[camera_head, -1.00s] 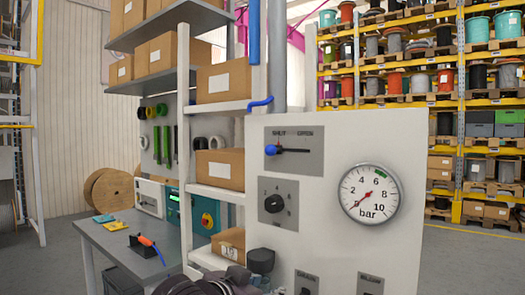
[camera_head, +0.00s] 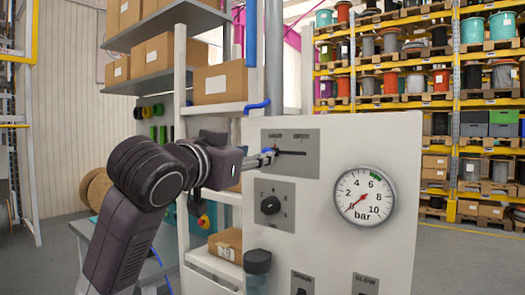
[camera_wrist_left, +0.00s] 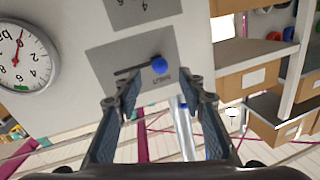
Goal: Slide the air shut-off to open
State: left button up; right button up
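The air shut-off is a blue knob (camera_wrist_left: 159,66) on a dark slot in a grey plate (camera_head: 307,165) on the white panel. In the left wrist view, turned upside down, the knob sits at the slot's SHUT end. My left gripper (camera_head: 270,156) is at the plate's left edge, and its fingertips hide the knob in the head view. In the left wrist view my left gripper (camera_wrist_left: 155,101) is open, its fingers apart with the knob seen beyond and between them. I cannot tell whether they touch it. My right gripper is not in view.
Below the plate is a rotary knob (camera_head: 270,205). To the right is a round bar gauge (camera_head: 364,195) with its red needle at the low end. A shelf unit with cardboard boxes (camera_head: 222,82) stands left of the panel.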

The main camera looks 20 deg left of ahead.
pick_arm(q)
jog(key=w, duration=0.1)
jog(key=w+p, duration=0.1)
jog(key=w, duration=0.3)
jog(key=shift+d, duration=0.4)
grip_shut()
